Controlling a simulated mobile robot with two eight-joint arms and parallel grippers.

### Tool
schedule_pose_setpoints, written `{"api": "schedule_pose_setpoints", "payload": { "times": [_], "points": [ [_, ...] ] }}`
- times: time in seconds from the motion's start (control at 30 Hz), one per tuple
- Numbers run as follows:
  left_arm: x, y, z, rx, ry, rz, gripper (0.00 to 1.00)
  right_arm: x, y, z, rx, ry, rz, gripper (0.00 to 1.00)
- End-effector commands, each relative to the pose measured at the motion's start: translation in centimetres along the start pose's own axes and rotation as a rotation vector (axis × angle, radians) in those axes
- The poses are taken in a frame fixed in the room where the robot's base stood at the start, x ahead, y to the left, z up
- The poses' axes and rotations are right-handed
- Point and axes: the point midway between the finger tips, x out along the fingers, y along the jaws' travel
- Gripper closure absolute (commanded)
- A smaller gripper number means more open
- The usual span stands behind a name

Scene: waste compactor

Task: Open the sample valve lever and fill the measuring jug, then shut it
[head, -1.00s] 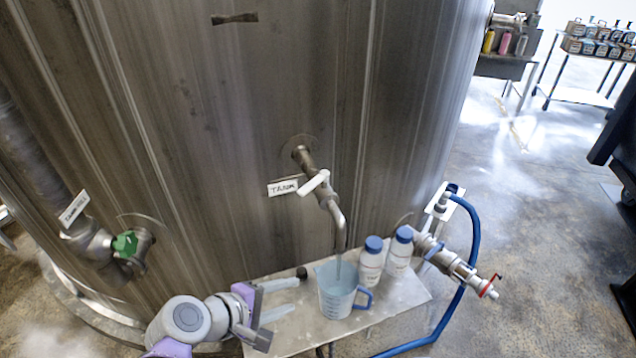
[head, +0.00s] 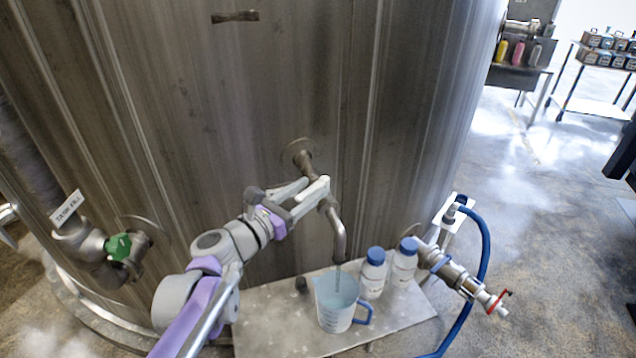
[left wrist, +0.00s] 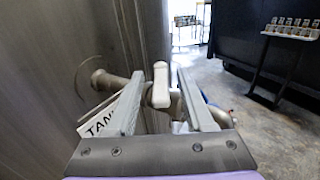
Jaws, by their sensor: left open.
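The white valve lever (head: 320,188) sits on the tank's sample tap, above the bent metal spout (head: 339,232). My left gripper (head: 302,192) is open at the lever; in the left wrist view the lever (left wrist: 161,88) stands between the two spread fingers (left wrist: 160,75). I cannot tell whether either finger touches it. The measuring jug (head: 334,314), clear with a blue handle, stands upright on the metal shelf under the spout. A thin stream runs from the spout into it, and pale blue liquid shows inside. My right gripper is not in view.
Two white bottles with blue caps (head: 374,257) stand right of the jug on the shelf (head: 270,325). A small black cap (head: 301,285) lies left of it. A red-handled valve (head: 497,302) and blue hose (head: 484,245) are at right, a green-handled valve (head: 119,246) at left.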

Motion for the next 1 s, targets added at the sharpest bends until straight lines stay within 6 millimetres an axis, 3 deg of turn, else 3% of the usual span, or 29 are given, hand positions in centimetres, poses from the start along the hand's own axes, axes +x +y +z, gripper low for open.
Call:
{"api": "schedule_pose_setpoints", "payload": {
  "times": [0.2, 0.57, 0.63, 0.87, 1.0],
  "points": [
    [2.9, 0.0, 0.0, 0.002, 0.001, -0.001, 0.47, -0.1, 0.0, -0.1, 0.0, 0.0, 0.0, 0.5],
    [3.5, 0.0, 0.0, 0.002, 0.001, 0.0, 0.47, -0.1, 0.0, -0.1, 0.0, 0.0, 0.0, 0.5],
    [3.5, 0.0, 0.0, 0.002, 0.001, 0.0, 0.55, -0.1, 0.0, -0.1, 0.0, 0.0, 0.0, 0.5],
    [3.5, 0.0, 0.0, 0.002, 0.001, 0.0, 0.96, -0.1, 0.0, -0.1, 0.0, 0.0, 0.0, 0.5],
    [3.5, 0.0, 0.0, 0.002, 0.001, 0.0, 1.0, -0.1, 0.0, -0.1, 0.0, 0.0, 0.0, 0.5]
  ]
}}
